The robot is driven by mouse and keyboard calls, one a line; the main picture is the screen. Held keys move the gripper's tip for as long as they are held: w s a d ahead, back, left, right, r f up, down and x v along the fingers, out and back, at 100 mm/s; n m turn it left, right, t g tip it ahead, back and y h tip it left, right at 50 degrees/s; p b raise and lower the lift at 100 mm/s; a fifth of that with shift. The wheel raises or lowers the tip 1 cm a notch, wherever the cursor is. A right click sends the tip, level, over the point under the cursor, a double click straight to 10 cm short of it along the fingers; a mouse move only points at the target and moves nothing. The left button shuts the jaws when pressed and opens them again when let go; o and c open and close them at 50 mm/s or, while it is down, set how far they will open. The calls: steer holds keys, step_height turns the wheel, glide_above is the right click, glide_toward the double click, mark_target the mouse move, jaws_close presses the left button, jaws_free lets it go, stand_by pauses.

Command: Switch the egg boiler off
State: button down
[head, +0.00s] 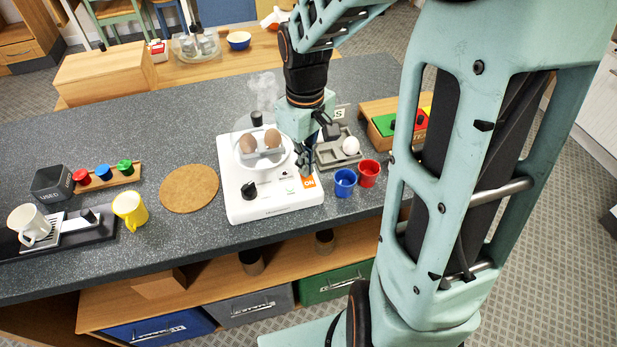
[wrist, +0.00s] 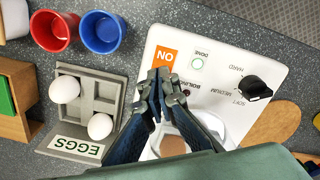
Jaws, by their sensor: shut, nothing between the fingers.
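The white egg boiler (head: 272,208) stands on the dark counter, with brown eggs (head: 272,138) under its clear lid and steam above. Its orange switch (head: 309,182), marked ON, is at the front right corner; it also shows in the wrist view (wrist: 165,60). The black knob (head: 248,190) is at the boiler's front left. The DONE lamp (wrist: 196,62) looks pale; the BOILING lamp is partly hidden. My gripper (head: 305,168) is shut and empty, pointing down just behind the switch. In the wrist view its fingertips (wrist: 161,78) are at the switch's edge; contact cannot be told.
A blue cup (head: 345,182) and a red cup (head: 369,173) stand close right of the boiler. A grey egg tray (head: 331,158) with white eggs is behind them. A round cork mat (head: 189,188) lies left, beside a yellow mug (head: 130,210).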

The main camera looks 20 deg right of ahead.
steer(key=shift+f, duration=0.3)
steer(key=shift+r, duration=0.1)
step_height(320, 180, up, 7)
steer(key=p, duration=0.5)
steer(key=shift+p, duration=0.4)
